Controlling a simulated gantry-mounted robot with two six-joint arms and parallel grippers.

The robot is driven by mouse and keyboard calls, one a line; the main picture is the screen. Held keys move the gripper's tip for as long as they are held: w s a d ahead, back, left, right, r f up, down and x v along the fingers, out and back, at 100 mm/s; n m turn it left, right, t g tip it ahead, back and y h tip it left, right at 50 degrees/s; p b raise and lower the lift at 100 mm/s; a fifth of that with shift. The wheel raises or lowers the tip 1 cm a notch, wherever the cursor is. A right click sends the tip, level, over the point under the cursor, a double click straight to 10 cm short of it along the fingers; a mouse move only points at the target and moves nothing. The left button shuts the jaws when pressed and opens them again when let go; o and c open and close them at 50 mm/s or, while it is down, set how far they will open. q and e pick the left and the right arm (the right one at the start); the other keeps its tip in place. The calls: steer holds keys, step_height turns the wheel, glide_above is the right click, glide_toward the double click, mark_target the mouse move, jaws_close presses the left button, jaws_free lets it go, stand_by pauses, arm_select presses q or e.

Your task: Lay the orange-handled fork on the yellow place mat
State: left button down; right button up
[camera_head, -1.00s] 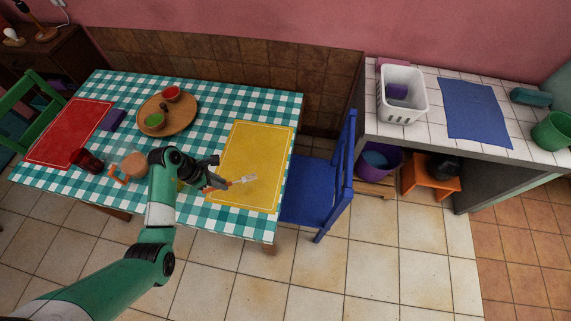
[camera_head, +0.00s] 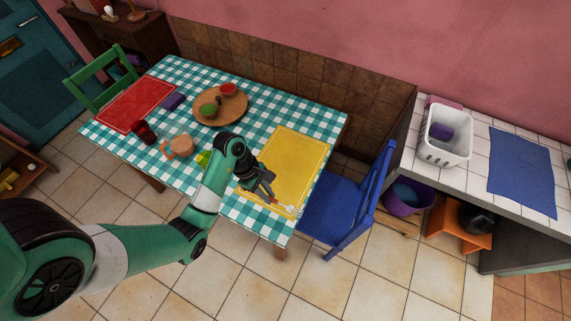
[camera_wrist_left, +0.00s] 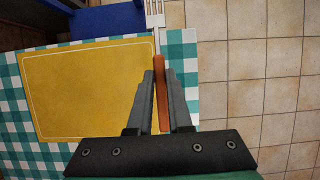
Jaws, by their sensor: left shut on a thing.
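My left gripper (camera_head: 268,193) is shut on the orange handle of the fork (camera_head: 290,210). In the left wrist view the orange handle (camera_wrist_left: 162,92) lies between the two fingers (camera_wrist_left: 160,100), with the metal tines pointing away past the table edge. The yellow place mat (camera_head: 296,158) lies on the checkered table, and it fills the left of the left wrist view (camera_wrist_left: 85,85). The fork is over the mat's near right edge there; its height above the table is hard to tell. My right gripper is not in view.
The checkered table (camera_head: 240,212) also bears a red mat (camera_head: 135,103), a round wooden tray (camera_head: 220,118) with bowls, a dark red cup (camera_head: 143,132) and an orange-handled jug (camera_head: 180,146). A blue chair (camera_head: 340,208) stands close to the table's right end.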

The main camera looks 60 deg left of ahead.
arm_select(q)
steer(key=shift+w+f+b, duration=0.1)
steer(key=shift+b, duration=0.2)
steer(key=b, duration=1)
glide_above(282, 181)
steer(key=s+d, duration=0.2)
steer(key=s, duration=0.1)
step_height(282, 181, down, 6)
steer(key=w+a+f+b, duration=0.2)
steer(key=f+b, duration=0.1)
steer(key=shift+a, duration=0.2)
steer(key=shift+w+a+f, duration=0.1)
steer(key=shift+w+a, duration=0.05)
steer(key=shift+a, duration=0.05)
step_height(282, 181, down, 4)
steer(key=shift+w+a+r+b, duration=0.15)
steer(key=shift+r+b, duration=0.1)
steer(key=shift+b, duration=0.9)
steer(key=shift+f, duration=0.15)
steer(key=c, duration=1.1)
jaws_free()
steer(key=shift+o, duration=1.3)
steer(key=shift+s+f, duration=0.1)
steer(key=shift+s, duration=0.1)
